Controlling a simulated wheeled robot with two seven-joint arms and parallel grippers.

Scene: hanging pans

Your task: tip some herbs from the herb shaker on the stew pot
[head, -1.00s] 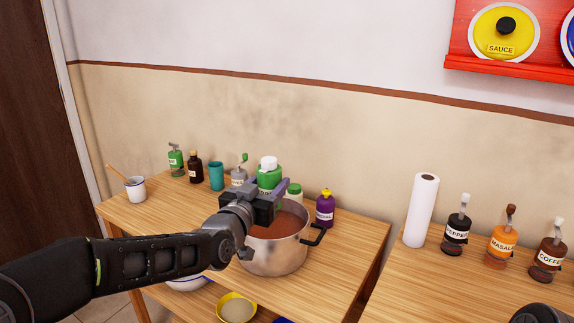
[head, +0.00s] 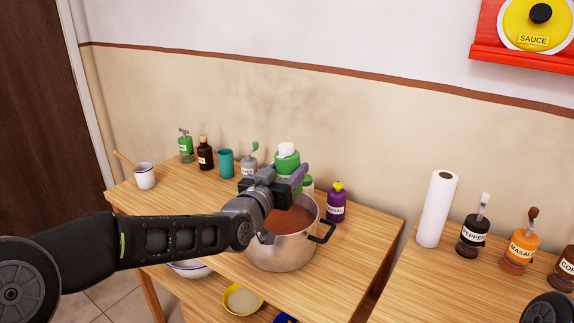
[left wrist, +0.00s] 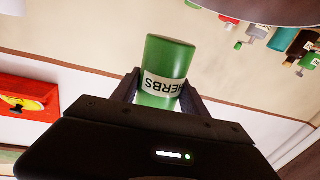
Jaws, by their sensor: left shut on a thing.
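The herb shaker (head: 287,162) is green with a white cap and stands upright in my left gripper (head: 282,184). The left wrist view shows its HERBS label upside down, with the shaker (left wrist: 167,72) between both fingers of the shut gripper (left wrist: 160,92). In the head view the gripper and shaker are above the back of the stew pot (head: 283,252), apart from it. The steel pot stands on the wooden table and holds reddish-brown stew (head: 290,221). The gripper hides part of the pot's rim and the shaker's lower part. My right gripper is out of view.
A purple bottle (head: 336,204) stands right of the pot, with a green-lidded jar (head: 308,185) behind it. The table's front left is clear. A paper roll (head: 437,208) stands on the right table.

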